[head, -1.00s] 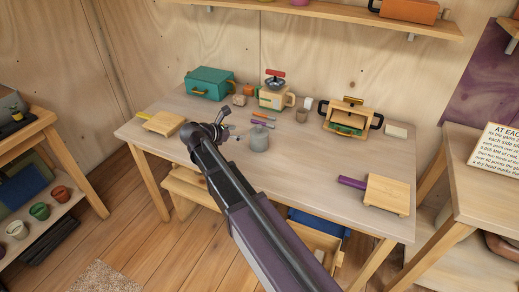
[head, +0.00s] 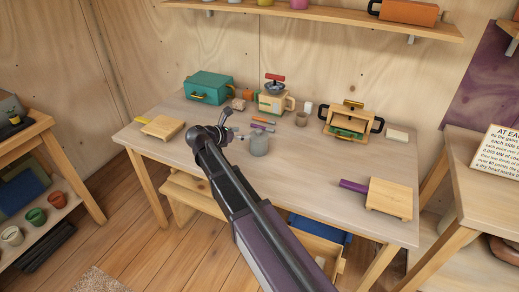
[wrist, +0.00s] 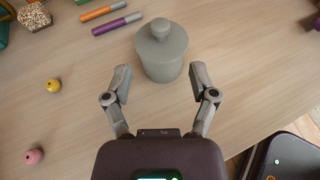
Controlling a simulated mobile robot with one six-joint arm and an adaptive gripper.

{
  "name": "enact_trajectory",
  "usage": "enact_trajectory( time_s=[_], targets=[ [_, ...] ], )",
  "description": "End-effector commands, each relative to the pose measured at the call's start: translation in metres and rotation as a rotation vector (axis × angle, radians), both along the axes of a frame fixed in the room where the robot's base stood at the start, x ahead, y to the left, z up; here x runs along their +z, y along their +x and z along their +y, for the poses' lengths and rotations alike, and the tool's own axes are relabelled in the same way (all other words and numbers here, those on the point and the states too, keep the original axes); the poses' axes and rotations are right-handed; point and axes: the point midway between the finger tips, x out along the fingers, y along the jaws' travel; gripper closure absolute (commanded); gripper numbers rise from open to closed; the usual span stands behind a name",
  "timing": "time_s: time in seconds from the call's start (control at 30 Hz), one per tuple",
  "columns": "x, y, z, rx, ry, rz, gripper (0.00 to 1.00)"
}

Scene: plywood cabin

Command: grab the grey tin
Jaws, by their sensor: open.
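The grey tin (head: 260,144) stands upright on the wooden table, with a round knob on its lid. In the wrist view the tin (wrist: 162,52) is straight ahead of my gripper (wrist: 160,83), near the line between the fingertips and just beyond them. The fingers are spread apart on either side of its lower part, with nothing held between them. In the head view my gripper (head: 229,125) is just left of the tin, partly hidden by my own arm.
A purple marker (wrist: 117,24) and an orange marker (wrist: 103,10) lie behind the tin. A yellow ball (wrist: 53,85) and a pink ball (wrist: 34,156) lie to the left. A teal case (head: 209,89), a blender-like appliance (head: 273,100) and two boards stand elsewhere.

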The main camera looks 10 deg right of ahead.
Motion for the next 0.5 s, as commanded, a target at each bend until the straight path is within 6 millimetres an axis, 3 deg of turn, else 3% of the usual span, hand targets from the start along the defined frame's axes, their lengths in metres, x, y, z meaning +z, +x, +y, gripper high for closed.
enact_trajectory(
  time_s=[0.2, 0.5],
  targets=[
    [-0.015, 0.016, -0.024, 0.0, 0.0, 0.0, 0.26],
    [-0.018, 0.021, -0.035, 0.001, 0.0, 0.0, 0.26]
  ],
)
